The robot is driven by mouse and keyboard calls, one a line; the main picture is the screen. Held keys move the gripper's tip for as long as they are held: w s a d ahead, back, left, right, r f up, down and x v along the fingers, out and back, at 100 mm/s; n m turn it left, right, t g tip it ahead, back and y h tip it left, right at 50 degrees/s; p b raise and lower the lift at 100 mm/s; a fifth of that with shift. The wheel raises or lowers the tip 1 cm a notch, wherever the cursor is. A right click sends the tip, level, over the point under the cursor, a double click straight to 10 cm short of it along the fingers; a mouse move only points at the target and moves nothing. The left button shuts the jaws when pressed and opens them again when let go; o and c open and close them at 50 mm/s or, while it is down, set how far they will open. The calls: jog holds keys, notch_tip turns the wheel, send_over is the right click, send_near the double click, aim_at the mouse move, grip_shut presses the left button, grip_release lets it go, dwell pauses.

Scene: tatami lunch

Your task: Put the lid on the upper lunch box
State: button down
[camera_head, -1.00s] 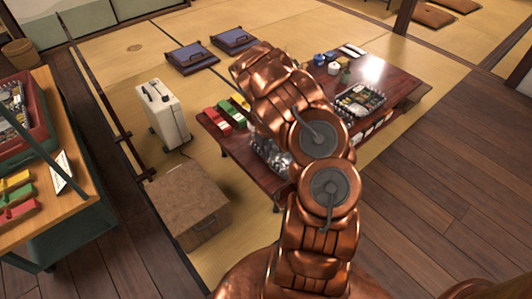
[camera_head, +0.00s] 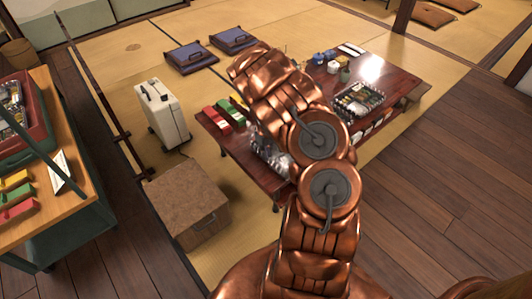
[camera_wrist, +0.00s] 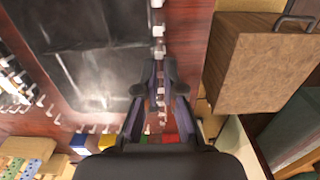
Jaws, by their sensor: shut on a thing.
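A clear lid (camera_wrist: 95,60) with white clips along its edges fills the upper left of the wrist view, above the dark red table. My gripper (camera_wrist: 158,78) is shut on the lid at its right edge; the exact contact is hard to make out. In the head view my arm covers the gripper, and only a clear, shiny part of the lid (camera_head: 268,155) shows beside it at the table's near side. An open lunch box (camera_head: 358,100) with food and clear clipped sides stands on the right part of the low table (camera_head: 335,117). I cannot tell whether another box is under the lid.
Red and green blocks (camera_head: 225,114) lie at the table's left end. Small cups (camera_head: 328,62) stand at the back. A brown box (camera_head: 187,200) and white suitcase (camera_head: 160,112) stand on the floor to the left. A wooden side table (camera_head: 85,170) is farther left.

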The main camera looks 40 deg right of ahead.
jog(key=shift+f+b, duration=1.1)
jog(key=shift+b, duration=0.55)
dwell(1.8)
dwell(0.4)
jog(key=c, duration=0.7)
grip_release()
jog(key=shift+r+p, duration=1.45)
jog(key=shift+r, duration=2.55)
